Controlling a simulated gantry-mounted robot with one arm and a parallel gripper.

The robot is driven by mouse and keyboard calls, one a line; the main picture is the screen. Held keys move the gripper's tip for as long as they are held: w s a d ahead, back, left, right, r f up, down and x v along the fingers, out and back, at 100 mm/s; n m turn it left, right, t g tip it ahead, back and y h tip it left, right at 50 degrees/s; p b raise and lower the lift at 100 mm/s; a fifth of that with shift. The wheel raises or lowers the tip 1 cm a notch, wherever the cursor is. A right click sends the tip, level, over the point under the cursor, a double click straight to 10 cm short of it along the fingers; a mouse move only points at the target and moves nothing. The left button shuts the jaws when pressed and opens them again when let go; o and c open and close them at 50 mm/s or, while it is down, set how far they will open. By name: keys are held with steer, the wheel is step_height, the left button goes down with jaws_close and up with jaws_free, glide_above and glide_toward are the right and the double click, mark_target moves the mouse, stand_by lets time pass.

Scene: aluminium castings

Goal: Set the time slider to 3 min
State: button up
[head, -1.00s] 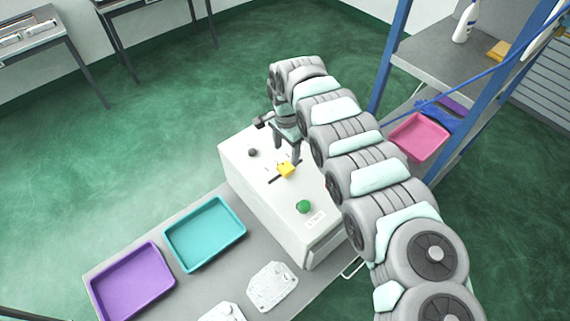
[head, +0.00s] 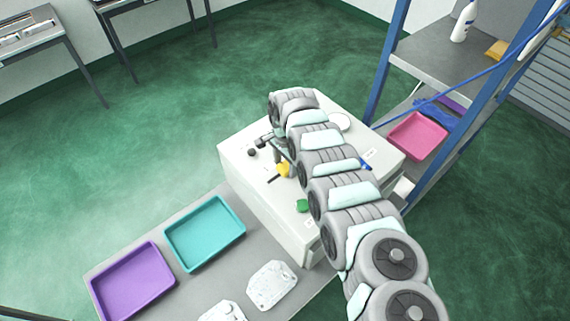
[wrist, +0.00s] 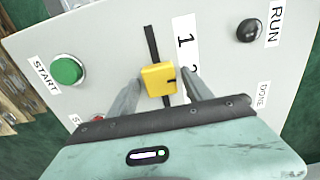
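The yellow slider knob (wrist: 159,79) sits on a dark straight slot (wrist: 151,43) in the white machine's top panel. A white scale strip (wrist: 185,45) beside the slot shows a 1 and part of another digit; the rest is hidden behind my gripper. The knob stands below the 1 in the wrist view, near the partly hidden digit. My gripper (wrist: 161,77) has one finger on each side of the knob, close to it, with a small gap visible on the right. In the head view the knob (head: 283,170) is partly covered by my gripper.
The panel also carries a green START button (wrist: 68,71), a red button (wrist: 97,121) partly hidden, and a black RUN knob (wrist: 248,31). A teal tray (head: 205,233), a purple tray (head: 132,283) and castings (head: 272,286) lie on the bench in front.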

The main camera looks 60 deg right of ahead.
jaws_close()
stand_by(0.4)
